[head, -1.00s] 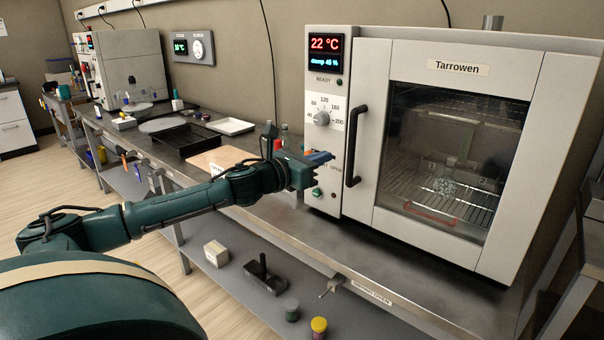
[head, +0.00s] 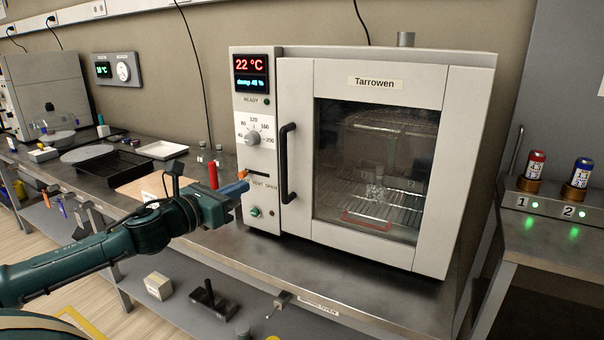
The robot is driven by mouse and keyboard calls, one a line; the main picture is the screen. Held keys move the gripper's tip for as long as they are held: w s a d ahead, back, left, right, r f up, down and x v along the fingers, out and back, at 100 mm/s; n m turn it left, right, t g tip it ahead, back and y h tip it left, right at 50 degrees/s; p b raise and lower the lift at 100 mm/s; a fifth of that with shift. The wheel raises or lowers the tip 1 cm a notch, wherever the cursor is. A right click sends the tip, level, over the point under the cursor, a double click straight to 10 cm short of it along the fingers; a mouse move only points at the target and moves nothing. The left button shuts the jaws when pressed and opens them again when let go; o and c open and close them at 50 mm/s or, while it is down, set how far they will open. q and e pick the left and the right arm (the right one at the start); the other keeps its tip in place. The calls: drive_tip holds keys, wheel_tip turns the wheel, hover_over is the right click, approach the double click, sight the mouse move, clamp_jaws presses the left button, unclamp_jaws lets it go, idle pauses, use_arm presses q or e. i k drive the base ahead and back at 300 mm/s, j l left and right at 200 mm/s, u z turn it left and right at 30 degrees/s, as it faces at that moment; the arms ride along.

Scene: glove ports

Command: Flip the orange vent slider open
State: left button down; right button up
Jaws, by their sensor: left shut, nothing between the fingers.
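The orange vent slider (head: 243,174) shows at the left end of a dark slot (head: 258,174) on the oven's control panel, above the label "VENT OPEN" (head: 262,186). My left gripper (head: 242,188) is shut and empty. Its fingertips are at the panel's left edge, just below the slider in the picture, and partly cover the label's left end. I cannot tell whether they touch the slider. My right gripper is not in view.
The oven (head: 470,160) has its door shut, with a black handle (head: 288,162) right of the slot. A dial (head: 252,138) is above and a green button (head: 255,212) below. A red upright object (head: 213,175) stands behind my left gripper. A black tray (head: 115,167) lies farther left.

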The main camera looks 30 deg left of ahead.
sight(243, 174)
drive_tip(key=k+j, duration=0.1)
drive_tip(key=k, duration=0.9)
